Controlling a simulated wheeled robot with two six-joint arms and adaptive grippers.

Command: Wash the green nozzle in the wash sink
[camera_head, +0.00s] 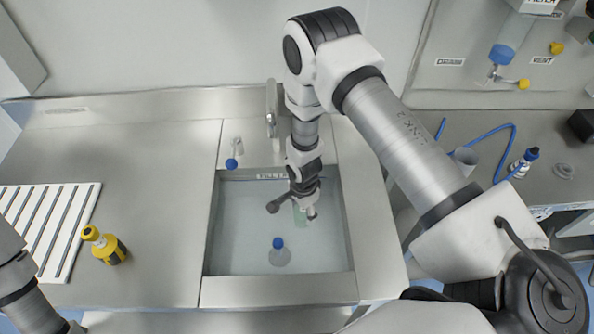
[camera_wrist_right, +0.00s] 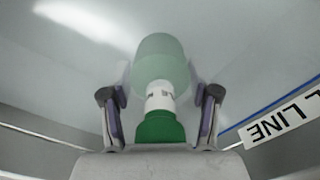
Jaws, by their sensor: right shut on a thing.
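The green nozzle (camera_wrist_right: 158,130) is in the right wrist view, with a dark green base, a white collar and a pale green far end. My right gripper (camera_wrist_right: 160,100) is shut on it, one finger on each side. In the head view my right gripper (camera_head: 306,212) points down into the wash sink (camera_head: 278,291), and a pale green part of the nozzle (camera_head: 300,214) shows beside its fingers. The nozzle's far end looks veiled, as if under the water. My left arm shows at the lower left, but its gripper is out of view.
A tap (camera_head: 271,105) is behind the sink.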

